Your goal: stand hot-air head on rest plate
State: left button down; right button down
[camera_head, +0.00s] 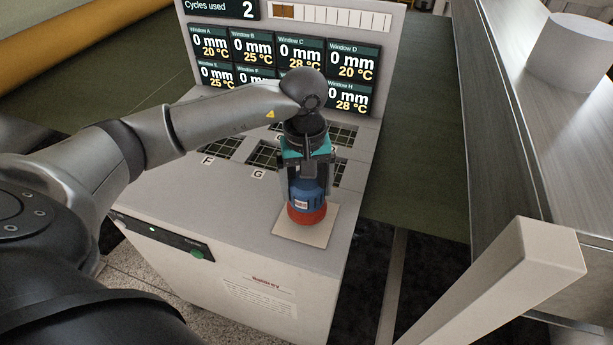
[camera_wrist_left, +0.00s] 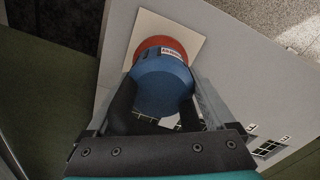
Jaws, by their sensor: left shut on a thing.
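The hot-air head (camera_head: 307,200) is a blue cylinder with a red-orange base and a small white label. It looks upright over the pale square rest plate (camera_head: 318,234) at the front right corner of the machine top. My left gripper (camera_head: 307,186) is shut on the head from above, one finger on each side. The left wrist view also shows the blue head (camera_wrist_left: 162,84) with its red end over the pale plate (camera_wrist_left: 148,24). I cannot tell whether the base touches the plate. My right gripper is not in view.
The machine top has several gridded windows (camera_head: 221,149) behind the head. A display panel (camera_head: 285,55) stands at the back. A metal counter (camera_head: 530,110) with a white cylinder (camera_head: 572,50) is at the right. The machine's front and right edges lie close to the plate.

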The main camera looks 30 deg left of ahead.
aim_at(307, 197)
pick_arm(q)
jog(key=shift+f, duration=1.3)
jog(key=shift+f, duration=0.15)
grip_release()
notch_tip(307, 197, up, 12)
jog(key=shift+s+a+r, duration=0.1)
